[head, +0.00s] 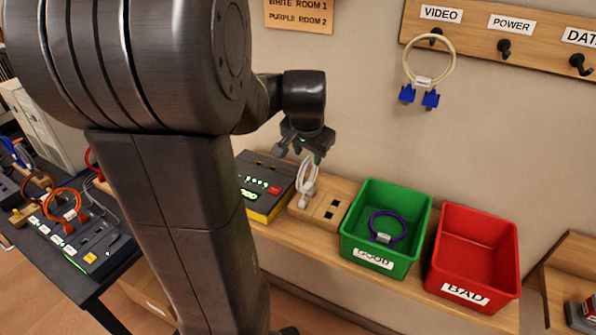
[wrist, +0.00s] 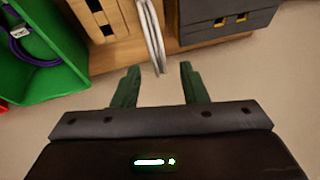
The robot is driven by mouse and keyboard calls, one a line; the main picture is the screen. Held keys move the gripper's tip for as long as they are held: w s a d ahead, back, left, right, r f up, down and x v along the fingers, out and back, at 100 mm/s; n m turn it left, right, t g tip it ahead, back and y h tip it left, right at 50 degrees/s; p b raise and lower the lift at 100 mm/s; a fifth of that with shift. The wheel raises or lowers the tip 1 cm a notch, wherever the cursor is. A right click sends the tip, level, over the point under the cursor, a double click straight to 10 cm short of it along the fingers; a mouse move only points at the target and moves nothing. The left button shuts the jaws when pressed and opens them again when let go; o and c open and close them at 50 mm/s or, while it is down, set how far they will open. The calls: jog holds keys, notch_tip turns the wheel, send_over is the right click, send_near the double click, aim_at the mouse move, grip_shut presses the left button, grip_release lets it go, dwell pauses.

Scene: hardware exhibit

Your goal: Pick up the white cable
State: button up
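The white cable (head: 307,178) stands as an upright loop at a wooden socket block on the shelf, its plug end low at the block. It also shows in the wrist view (wrist: 151,30), where its loop end reaches down between my fingertips. My gripper (head: 301,153) is just above the loop in the head view. In the wrist view my gripper (wrist: 159,68) is open, with one green finger on each side of the loop end and gaps visible on both sides.
A tester box (head: 262,178) with green lights stands left of the wooden block (head: 325,206). To the right are a green GOOD bin (head: 420,222) holding a purple cable (head: 388,226) and a red BAD bin (head: 475,240). A cream cable (head: 445,62) hangs from the VIDEO hook.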

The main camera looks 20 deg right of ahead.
aim_at(309, 158)
jog(key=shift+w+d+f, duration=0.1)
jog(key=shift+d+f, duration=0.1)
jog(key=shift+f, duration=0.35)
jog(key=shift+p+x, duration=0.6)
jog(key=shift+x, duration=2.05)
jog(key=shift+w+r, duration=0.15)
grip_shut()
